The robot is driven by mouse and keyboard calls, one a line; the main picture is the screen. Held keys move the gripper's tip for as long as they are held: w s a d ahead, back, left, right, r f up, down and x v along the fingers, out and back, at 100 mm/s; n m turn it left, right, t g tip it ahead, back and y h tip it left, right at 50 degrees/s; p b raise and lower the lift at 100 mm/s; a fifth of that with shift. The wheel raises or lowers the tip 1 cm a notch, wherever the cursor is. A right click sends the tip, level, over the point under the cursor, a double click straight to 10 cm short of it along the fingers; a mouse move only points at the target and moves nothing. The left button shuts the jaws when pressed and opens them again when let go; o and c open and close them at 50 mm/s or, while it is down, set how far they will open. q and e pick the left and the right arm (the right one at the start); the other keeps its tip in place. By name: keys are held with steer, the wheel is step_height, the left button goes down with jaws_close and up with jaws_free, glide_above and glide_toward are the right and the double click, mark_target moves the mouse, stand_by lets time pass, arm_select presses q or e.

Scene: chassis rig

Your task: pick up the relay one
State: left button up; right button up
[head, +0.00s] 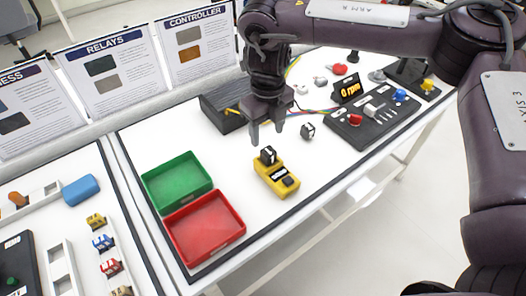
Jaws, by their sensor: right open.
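Two small dark relays with light markings show in the head view. One relay (268,155) sits on top of the yellow device (275,176). The other relay (308,131) lies on the white table, to the right of the first. I cannot read a label that tells which is relay one. My right gripper (267,135) points down with its fingers apart and nothing between them. It is just above the relay on the yellow device and to the left of the loose relay. My left gripper is not in view.
A green tray (178,157) and a red tray (238,222), both empty, stand at the left. A black control panel (372,132) with knobs and wires is at the right. A dark box (222,118) stands behind my gripper. Printed signs (105,72) line the back.

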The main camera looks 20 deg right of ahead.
mark_target(269, 151)
steer(key=shift+s+f, duration=0.25)
steer(key=shift+f, duration=0.05)
steer(key=shift+s+d+f+p, duration=0.1)
steer(key=shift+s+f+p, duration=0.1)
steer(key=shift+f, duration=1.45)
steer(key=shift+s+f+p, duration=0.1)
steer(key=shift+f+p, duration=0.1)
steer(key=shift+f, duration=1.4)
jaws_close()
